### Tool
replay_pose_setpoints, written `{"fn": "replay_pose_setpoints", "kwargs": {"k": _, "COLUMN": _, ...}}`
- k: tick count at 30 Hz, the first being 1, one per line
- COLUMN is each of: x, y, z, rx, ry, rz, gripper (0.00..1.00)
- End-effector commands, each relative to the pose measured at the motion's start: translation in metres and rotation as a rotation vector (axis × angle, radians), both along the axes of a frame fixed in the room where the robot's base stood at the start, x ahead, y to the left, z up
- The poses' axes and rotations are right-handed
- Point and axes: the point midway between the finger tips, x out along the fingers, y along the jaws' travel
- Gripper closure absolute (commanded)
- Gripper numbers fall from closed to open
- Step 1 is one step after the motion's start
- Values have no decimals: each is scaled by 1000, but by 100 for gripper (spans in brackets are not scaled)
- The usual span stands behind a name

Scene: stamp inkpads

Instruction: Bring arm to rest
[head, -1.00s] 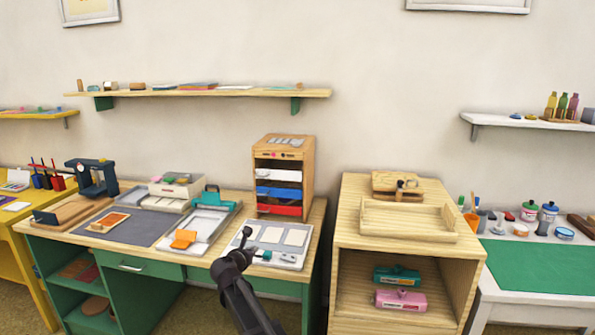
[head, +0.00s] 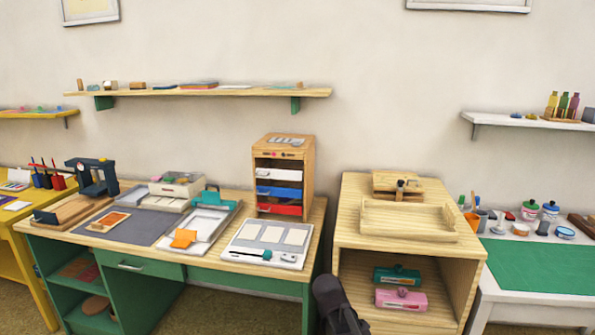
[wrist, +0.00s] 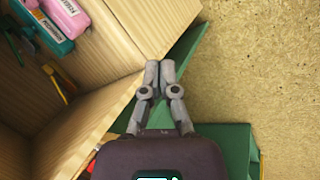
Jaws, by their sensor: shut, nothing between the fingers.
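My arm (head: 338,305) shows at the bottom of the head view, in front of the gap between the green desk and the wooden cabinet. In the wrist view my gripper (wrist: 160,68) has its two grey fingertips together, with nothing between them. It hangs over the floor beside the cabinet's wooden edge. The fingertips do not show clearly in the head view.
The wooden cabinet (head: 345,258) holds a teal inkpad (head: 397,275) and a pink inkpad (head: 401,299), also in the wrist view (wrist: 66,17). The desk (head: 205,262) with trays stands left. Bare floor (wrist: 250,70) lies right in the wrist view.

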Motion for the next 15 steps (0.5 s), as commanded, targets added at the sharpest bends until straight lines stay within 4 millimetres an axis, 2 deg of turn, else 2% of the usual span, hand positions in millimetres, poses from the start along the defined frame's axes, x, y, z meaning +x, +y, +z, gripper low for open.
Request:
{"fn": "replay_pose_setpoints", "kwargs": {"k": 1, "x": -22, "y": -11, "z": -4, "rx": 61, "ry": 15, "rz": -98, "gripper": 100}}
{"fn": "replay_pose_setpoints", "kwargs": {"k": 6, "x": -64, "y": -27, "z": -13, "rx": 226, "ry": 62, "rz": -371, "gripper": 100}}
{"fn": "replay_pose_setpoints", "kwargs": {"k": 15, "x": -112, "y": -38, "z": -18, "rx": 391, "ry": 134, "rz": -681, "gripper": 100}}
